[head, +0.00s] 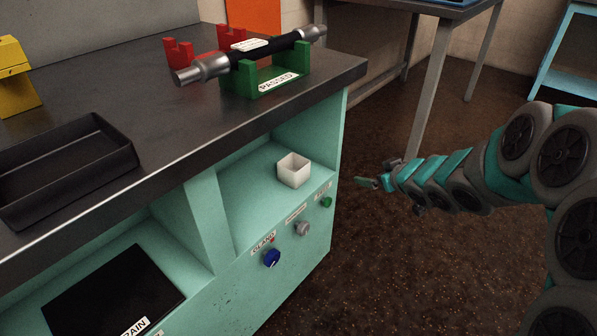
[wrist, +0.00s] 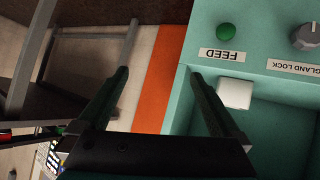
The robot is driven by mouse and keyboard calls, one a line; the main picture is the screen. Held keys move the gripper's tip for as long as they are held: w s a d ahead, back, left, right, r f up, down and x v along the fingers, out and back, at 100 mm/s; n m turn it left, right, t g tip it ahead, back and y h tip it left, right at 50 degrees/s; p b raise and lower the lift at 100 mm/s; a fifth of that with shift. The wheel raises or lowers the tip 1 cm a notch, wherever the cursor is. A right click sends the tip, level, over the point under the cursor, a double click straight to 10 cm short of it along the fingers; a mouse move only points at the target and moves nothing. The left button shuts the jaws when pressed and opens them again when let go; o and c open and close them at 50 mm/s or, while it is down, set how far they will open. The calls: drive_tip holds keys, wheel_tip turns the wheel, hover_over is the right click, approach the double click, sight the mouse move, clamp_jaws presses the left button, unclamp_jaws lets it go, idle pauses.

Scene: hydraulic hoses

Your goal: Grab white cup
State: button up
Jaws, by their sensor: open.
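The white cup (head: 293,170) is a small, square, open-topped cup standing on the right-hand shelf inside the teal bench (head: 212,225). In the wrist view the cup (wrist: 235,93) shows as a white block to the right of the right finger, in the bench opening beside the FEED label. My gripper (head: 366,182) is to the right of the bench, outside the shelf and apart from the cup. In the wrist view its two fingers (wrist: 159,76) are spread wide with nothing between them.
Below the shelf, the front panel carries a blue knob (head: 271,258), a grey knob (head: 302,229) and a green button (head: 326,202). A divider (head: 208,217) bounds the shelf on the left. A hose (head: 250,55) rests on a green PASSED stand (head: 266,80) on top. Brown floor lies clear beside the bench.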

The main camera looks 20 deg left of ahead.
sight(304, 172)
drive_tip(key=s+a+n+g+y, duration=0.1)
drive_tip(key=a+y, duration=0.1)
drive_tip(key=a, duration=0.2)
drive_tip(key=s+a+n+g+y, duration=0.1)
drive_tip(key=a+y, duration=0.2)
drive_tip(key=a, duration=0.2)
drive_tip(key=s+a+f+n+g+y, duration=0.1)
drive_tip(key=s+a+n+y, duration=0.1)
drive_tip(key=a, duration=0.3)
drive_tip(key=shift+f+g, duration=0.1)
drive_tip(key=shift+g, duration=0.3)
drive_tip(key=x, duration=0.5)
drive_tip(key=shift+w+a, duration=0.1)
drive_tip(key=shift+a, duration=0.1)
drive_tip(key=shift+w+a+f, duration=0.15)
drive_tip(key=shift+a+f, duration=0.05)
drive_tip(key=shift+a, duration=0.2)
drive_tip(key=shift+w+a+f+p, duration=0.1)
drive_tip(key=shift+w+a+p, duration=0.15)
drive_tip(key=shift+a, duration=0.65)
drive_tip(key=shift+w+a+f+p, duration=0.15)
drive_tip(key=shift+w+a, duration=0.15)
drive_tip(key=shift+a, duration=0.55)
drive_tip(key=shift+x, duration=0.8)
drive_tip(key=shift+r, duration=0.1)
drive_tip(key=c, duration=1.1)
